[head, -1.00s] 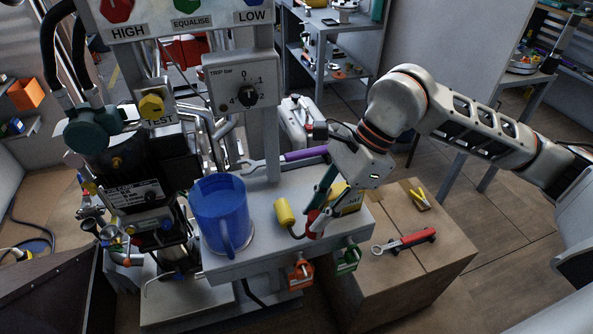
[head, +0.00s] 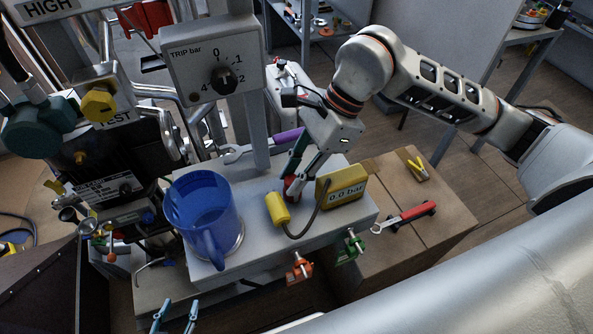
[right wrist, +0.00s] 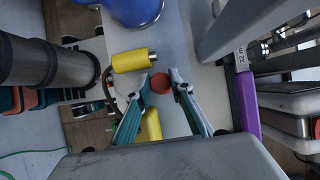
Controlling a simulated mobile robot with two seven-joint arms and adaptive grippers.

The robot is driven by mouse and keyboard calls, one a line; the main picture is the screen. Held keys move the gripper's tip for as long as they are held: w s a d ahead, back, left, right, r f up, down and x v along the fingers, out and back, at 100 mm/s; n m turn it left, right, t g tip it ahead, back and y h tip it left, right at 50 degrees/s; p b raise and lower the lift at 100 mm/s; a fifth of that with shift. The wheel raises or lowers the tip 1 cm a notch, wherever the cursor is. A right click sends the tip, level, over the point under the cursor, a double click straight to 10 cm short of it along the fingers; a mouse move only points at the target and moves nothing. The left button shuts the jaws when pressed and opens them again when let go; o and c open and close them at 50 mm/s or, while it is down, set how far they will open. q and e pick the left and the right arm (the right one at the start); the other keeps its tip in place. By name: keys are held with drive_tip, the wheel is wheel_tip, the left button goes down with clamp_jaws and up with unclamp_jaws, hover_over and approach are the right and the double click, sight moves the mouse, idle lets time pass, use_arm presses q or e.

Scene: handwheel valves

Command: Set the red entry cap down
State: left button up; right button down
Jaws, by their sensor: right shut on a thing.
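The red entry cap (head: 290,187) is between the fingertips of my right gripper (head: 293,181), low over the grey bench top, behind the yellow cylinder and left of the yellow gauge. I cannot tell whether it touches the surface. The right wrist view shows the red cap (right wrist: 161,83) between the two teal fingers of the right gripper (right wrist: 163,82), which is shut on it. My left gripper (head: 175,318) shows at the bottom edge, fingers apart and empty.
On the grey bench (head: 255,240) stand a blue mug (head: 203,215), a yellow cylinder (head: 277,208) and a yellow gauge reading 0.0 bar (head: 342,191). A purple-handled wrench (head: 288,138) lies behind. Orange (head: 299,268) and green (head: 351,245) valves project from the front edge.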

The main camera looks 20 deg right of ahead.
drive_tip(key=shift+w, duration=0.1)
drive_tip(key=shift+r, duration=0.1)
drive_tip(key=shift+a, duration=0.1)
drive_tip(key=c, duration=2.2)
unclamp_jaws()
drive_tip(key=o, duration=0.4)
use_arm(q)
drive_tip(key=shift+w+a+r, duration=0.15)
drive_tip(key=shift+w+r, duration=0.25)
drive_tip(key=shift+w, duration=0.1)
use_arm(e)
drive_tip(key=v, duration=1.2)
use_arm(q)
drive_tip(key=shift+s, duration=0.15)
